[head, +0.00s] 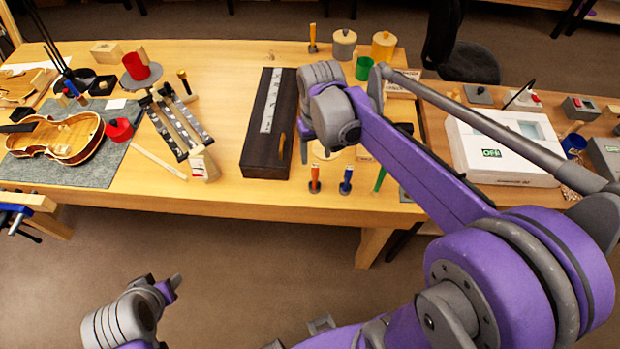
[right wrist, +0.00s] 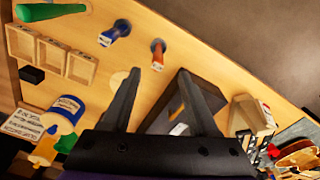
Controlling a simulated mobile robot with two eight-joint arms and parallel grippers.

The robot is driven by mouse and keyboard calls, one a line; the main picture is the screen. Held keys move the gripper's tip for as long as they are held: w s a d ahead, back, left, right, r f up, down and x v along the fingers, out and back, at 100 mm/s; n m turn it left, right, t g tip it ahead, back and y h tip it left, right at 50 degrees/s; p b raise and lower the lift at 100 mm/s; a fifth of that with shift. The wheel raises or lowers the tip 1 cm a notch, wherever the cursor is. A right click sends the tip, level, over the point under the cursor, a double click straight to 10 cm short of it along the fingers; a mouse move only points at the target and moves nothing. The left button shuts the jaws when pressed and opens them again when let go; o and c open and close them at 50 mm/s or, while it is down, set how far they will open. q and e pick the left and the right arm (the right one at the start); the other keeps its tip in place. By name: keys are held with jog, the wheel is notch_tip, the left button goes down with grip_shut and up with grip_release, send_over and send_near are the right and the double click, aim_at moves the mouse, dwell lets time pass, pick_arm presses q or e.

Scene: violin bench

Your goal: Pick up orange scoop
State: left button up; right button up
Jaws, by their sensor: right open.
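A long dark case (head: 262,155) lies to the left. A green handle (head: 380,178) is on the right. A white machine (head: 500,150) stands farther right. A violin body (head: 55,138) lies on a grey mat at left.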

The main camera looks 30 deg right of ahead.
jog(key=shift+w+d+f, duration=0.1)
jog(key=shift+w+d, duration=0.3)
jog(key=shift+w, duration=0.4)
send_over(315, 185)
jog(key=f, duration=1)
jog(key=shift+w+d+f, duration=0.15)
jog(key=shift+w+f, duration=0.15)
jog(key=shift+w, duration=0.05)
grip_shut()
